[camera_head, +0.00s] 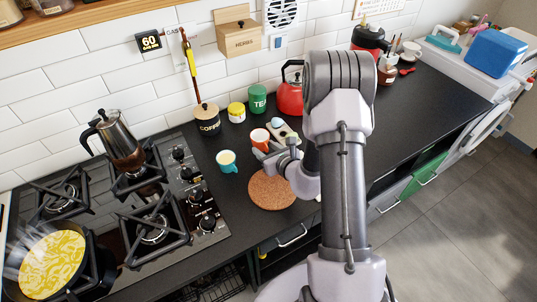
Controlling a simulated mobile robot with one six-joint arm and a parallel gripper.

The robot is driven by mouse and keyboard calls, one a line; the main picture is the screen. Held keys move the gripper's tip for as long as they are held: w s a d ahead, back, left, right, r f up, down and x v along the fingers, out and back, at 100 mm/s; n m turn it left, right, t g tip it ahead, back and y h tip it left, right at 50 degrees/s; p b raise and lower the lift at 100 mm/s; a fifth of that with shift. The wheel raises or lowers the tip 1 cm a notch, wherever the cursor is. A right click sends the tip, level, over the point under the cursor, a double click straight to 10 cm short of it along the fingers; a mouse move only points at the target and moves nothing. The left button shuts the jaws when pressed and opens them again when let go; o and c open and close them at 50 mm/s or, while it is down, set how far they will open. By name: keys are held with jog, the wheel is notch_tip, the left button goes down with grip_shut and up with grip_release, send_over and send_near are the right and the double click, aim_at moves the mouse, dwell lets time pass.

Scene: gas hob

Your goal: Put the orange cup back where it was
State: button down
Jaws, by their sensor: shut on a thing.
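The orange cup (260,138) is on the right of the hob, over or on the black counter, near the tiled wall. My gripper (268,149) reaches in from the right and is shut on the cup's near side. I cannot tell whether the cup's base touches the counter. Its lower right part is hidden by my gripper. A teal cup with a yellowish inside (227,162) stands to the left, and a round cork mat (270,191) lies below, nearer the counter's front edge.
Behind are a coffee canister (208,122), a yellow-banded jar (236,112), a green tea tin (258,100) and a red kettle (290,98). The gas hob (130,222) with a moka pot (120,143) and a pan is at left.

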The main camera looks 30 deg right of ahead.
jog(key=shift+w+d+f, duration=0.25)
jog(key=shift+w+d, duration=0.55)
jog(key=shift+w, duration=0.15)
notch_tip(320, 180, down, 4)
jog(key=b, duration=0.2)
jog(key=shift+r+b, duration=0.25)
jog(key=shift+b, duration=0.05)
jog(key=shift+r, duration=0.15)
jog(key=c, duration=0.7)
grip_release()
jog(key=shift+f, duration=0.2)
